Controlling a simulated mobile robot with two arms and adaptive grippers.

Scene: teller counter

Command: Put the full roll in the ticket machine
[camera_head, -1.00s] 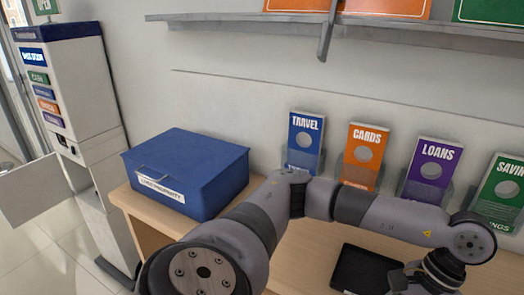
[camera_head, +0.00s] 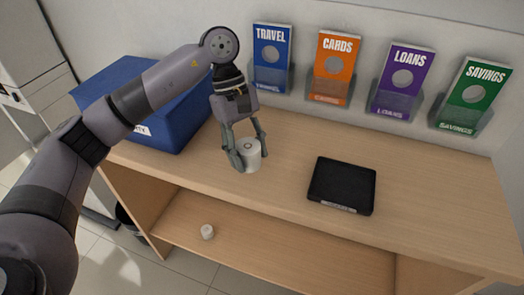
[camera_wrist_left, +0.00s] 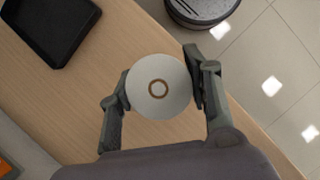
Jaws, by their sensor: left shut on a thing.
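My left gripper (camera_head: 249,152) is shut on a thick white paper roll (camera_head: 250,158), near the front edge of the counter. In the left wrist view the roll (camera_wrist_left: 172,104) sits between the two fingers, its brown core ring facing the camera. I cannot tell whether it touches the counter. The white ticket machine (camera_head: 32,45) shows only in part at the far left of the head view. A smaller white roll (camera_head: 207,232) lies on the lower shelf. My right gripper is out of view.
A blue box (camera_head: 115,85) stands at the counter's left end, behind my left arm. A black tray (camera_head: 340,187) lies right of the roll. Several leaflet holders, such as the orange one (camera_head: 335,70), line the wall. The wooden counter (camera_head: 430,215) is clear at right.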

